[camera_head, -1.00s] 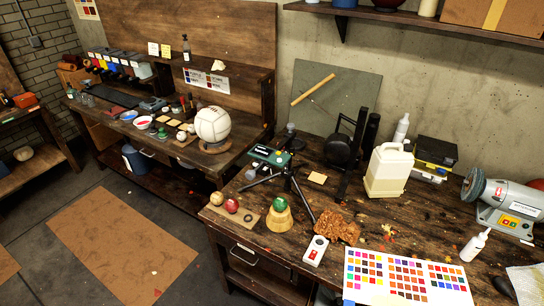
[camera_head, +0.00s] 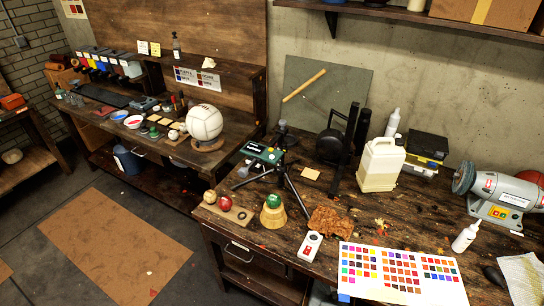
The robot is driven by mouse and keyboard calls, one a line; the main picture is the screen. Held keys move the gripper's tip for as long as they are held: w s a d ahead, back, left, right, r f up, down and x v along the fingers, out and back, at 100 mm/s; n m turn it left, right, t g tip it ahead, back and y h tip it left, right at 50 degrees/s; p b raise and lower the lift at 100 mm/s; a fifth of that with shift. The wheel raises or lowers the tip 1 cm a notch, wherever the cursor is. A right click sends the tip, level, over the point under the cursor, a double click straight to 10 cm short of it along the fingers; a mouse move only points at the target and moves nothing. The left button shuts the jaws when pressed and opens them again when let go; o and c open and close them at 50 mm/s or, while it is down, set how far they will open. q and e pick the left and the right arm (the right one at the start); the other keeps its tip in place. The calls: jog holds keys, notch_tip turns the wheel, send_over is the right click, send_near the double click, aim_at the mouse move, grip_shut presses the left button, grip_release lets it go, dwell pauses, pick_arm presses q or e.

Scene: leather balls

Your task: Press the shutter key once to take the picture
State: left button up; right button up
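A white remote-like device with a red button (camera_head: 311,246), which looks like the shutter key, lies flat on the near workbench (camera_head: 385,220) toward its front edge. A dark green camera-like device (camera_head: 263,153) stands on a black tripod (camera_head: 287,183) behind it to the left. A green ball (camera_head: 273,201) rests on a round wooden stand (camera_head: 272,217) left of the device. Neither of my grippers shows in this view. Nothing touches or covers the device.
A colour chart (camera_head: 400,273) lies right of the device, and a brown rough piece (camera_head: 331,222) lies behind it. A board (camera_head: 208,210) with a red ball stands left. A white jug (camera_head: 381,165), a squeeze bottle (camera_head: 465,238) and a grinder (camera_head: 505,190) stand right.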

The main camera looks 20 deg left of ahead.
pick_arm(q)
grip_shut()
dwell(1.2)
